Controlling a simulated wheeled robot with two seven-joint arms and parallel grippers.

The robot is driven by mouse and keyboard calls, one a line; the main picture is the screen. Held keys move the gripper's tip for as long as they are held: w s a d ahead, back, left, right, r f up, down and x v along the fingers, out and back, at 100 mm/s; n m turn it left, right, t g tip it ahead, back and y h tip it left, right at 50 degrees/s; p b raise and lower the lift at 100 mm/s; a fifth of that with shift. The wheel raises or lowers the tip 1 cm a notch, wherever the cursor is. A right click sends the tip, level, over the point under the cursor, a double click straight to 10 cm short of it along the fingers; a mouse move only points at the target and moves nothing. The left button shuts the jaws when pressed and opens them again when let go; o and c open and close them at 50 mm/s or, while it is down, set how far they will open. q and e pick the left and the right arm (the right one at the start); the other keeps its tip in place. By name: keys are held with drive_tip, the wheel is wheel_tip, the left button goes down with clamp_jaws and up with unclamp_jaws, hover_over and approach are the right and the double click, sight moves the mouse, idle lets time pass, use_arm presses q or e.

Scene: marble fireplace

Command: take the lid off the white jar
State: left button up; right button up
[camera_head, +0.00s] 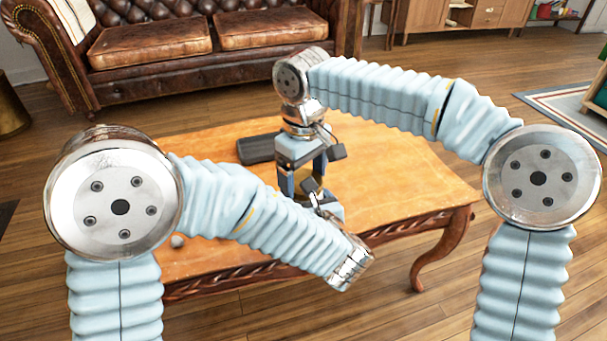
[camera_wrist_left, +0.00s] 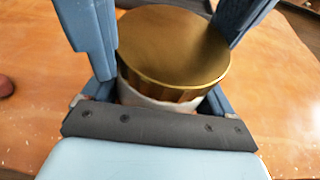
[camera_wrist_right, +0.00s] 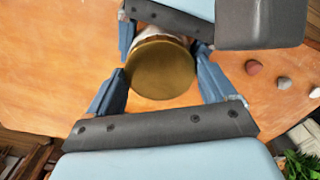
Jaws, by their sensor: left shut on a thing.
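The white jar shows in the left wrist view as a pale strip of wall (camera_wrist_left: 160,101) under a round gold lid (camera_wrist_left: 175,45). In the right wrist view the gold lid (camera_wrist_right: 160,70) hides most of the jar. The lid sits on the jar. My left gripper (camera_wrist_left: 163,62) is shut on the jar, one finger on each side. My right gripper (camera_wrist_right: 161,72) reaches in from the opposite side; its fingers are apart, one on each side of the lid, with small gaps visible. In the head view both grippers largely hide the jar.
The jar is over a wooden table (camera_head: 410,180) with a carved edge. Several small stones (camera_wrist_right: 253,67) lie on it. The table's right part is clear. A brown leather sofa (camera_head: 190,40) stands behind, and a green plant (camera_wrist_right: 300,165) shows in the right wrist view.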

drive_tip(key=shift+o, duration=1.2)
drive_tip(key=shift+r, duration=0.1)
wheel_tip(320, 180, up, 4)
drive_tip(key=shift+r, duration=0.2)
wheel_tip(320, 180, up, 2)
drive_tip(key=m, duration=0.5)
drive_tip(key=shift+m, duration=0.4)
drive_tip(key=m, duration=0.2)
drive_tip(key=r+m, duration=0.1)
drive_tip(key=m, duration=0.1)
drive_tip(key=shift+f, duration=0.15)
wheel_tip(320, 180, down, 7)
drive_tip(key=shift+f, duration=0.15)
drive_tip(key=shift+c, duration=0.3)
